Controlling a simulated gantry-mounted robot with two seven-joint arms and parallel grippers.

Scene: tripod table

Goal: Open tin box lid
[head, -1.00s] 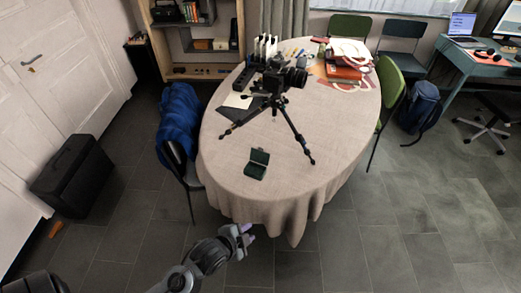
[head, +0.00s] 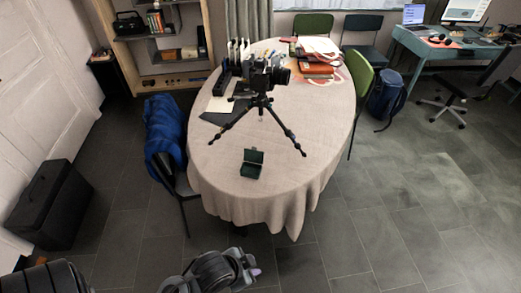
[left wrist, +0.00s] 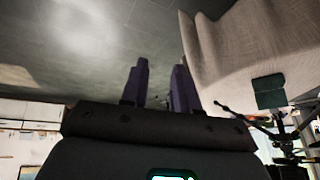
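The small dark green tin box (head: 251,170) sits near the front edge of the tablecloth-covered table (head: 270,195). Its lid (head: 254,156) stands raised at the back, so the inside shows. The box also shows at the right of the left wrist view (left wrist: 269,91), apart from my fingers. My left gripper (head: 254,271) is at the bottom of the head view, in front of the table and away from the box. In the left wrist view its two purple fingers (left wrist: 160,87) are apart with nothing between them. My right gripper is in neither view.
A camera on a black tripod (head: 262,100) stands behind the box, its legs spread on the table. A chair with a blue jacket (head: 165,130) is at the table's left. Red books and papers (head: 318,62) lie at the back. The cloth around the box is clear.

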